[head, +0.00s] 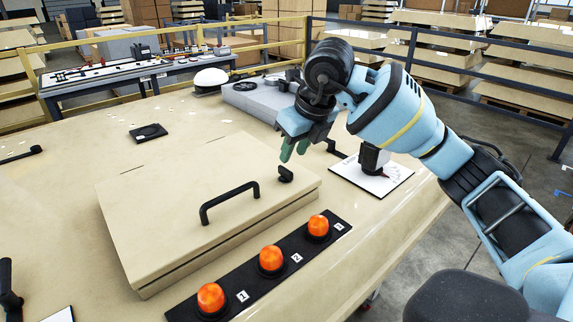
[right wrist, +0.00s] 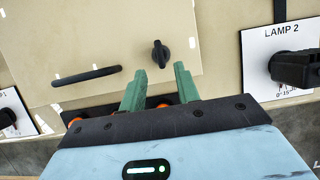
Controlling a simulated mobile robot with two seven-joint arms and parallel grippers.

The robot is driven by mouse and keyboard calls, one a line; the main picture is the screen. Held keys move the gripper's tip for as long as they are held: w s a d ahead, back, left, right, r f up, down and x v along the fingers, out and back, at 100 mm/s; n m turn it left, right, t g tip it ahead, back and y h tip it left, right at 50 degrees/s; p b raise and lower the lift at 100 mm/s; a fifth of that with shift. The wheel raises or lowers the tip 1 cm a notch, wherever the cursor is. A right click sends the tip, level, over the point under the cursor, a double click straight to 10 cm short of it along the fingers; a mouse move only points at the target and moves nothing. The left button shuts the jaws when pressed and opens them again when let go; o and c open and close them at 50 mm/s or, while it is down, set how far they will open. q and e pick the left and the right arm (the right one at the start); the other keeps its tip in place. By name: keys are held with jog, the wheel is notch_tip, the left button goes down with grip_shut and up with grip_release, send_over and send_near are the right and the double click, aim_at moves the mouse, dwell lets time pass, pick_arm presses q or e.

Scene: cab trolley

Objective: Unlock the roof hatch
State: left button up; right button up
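The roof hatch (head: 180,185) is a raised beige square lid on the cab roof, and it lies closed. A black bow handle (head: 230,200) stands on it. A small black turn knob (head: 285,174) sits near the lid's right corner; the right wrist view shows the same knob (right wrist: 161,54) just beyond my fingertips. My right gripper (head: 293,150) hangs above and just behind the knob, with green fingers. In the right wrist view its fingers (right wrist: 158,80) are apart with nothing between them, and it does not touch the knob. My left gripper is not in view.
A black strip with three orange lamps (head: 270,260) runs along the hatch's near side. A white card with a black lever (head: 372,175) stands right of the hatch; the right wrist view reads LAMP 2 (right wrist: 283,45). A grey box (head: 255,95) and white dome (head: 210,80) stand behind.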

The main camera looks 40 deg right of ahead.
aim_at(286, 169)
jog(key=shift+x, duration=3.15)
jog(key=shift+r, duration=0.1)
grip_shut()
